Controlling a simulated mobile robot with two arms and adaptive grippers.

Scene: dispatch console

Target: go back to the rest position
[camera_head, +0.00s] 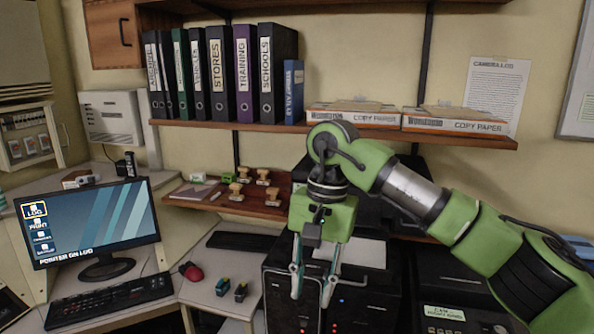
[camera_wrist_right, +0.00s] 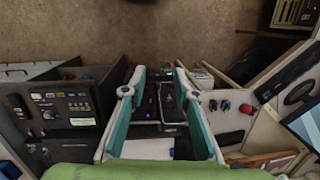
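My green right arm comes in from the right in the head view. My right gripper (camera_head: 312,297) points down in front of the black cabinet with small lit indicators (camera_head: 362,306). Its two teal fingers stand apart with nothing between them. The right wrist view also shows the right gripper (camera_wrist_right: 160,72) open, with dark equipment below and beyond its fingers. My left gripper is in neither view.
A shelf (camera_head: 380,135) with binders and copy paper boxes (camera_head: 455,120) runs behind the arm. Wooden-handled stamps (camera_head: 262,177) stand on a lower shelf. A monitor (camera_head: 90,222), keyboard (camera_head: 110,300) and red mouse (camera_head: 192,272) are at left. A black printer (camera_head: 455,285) is at right.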

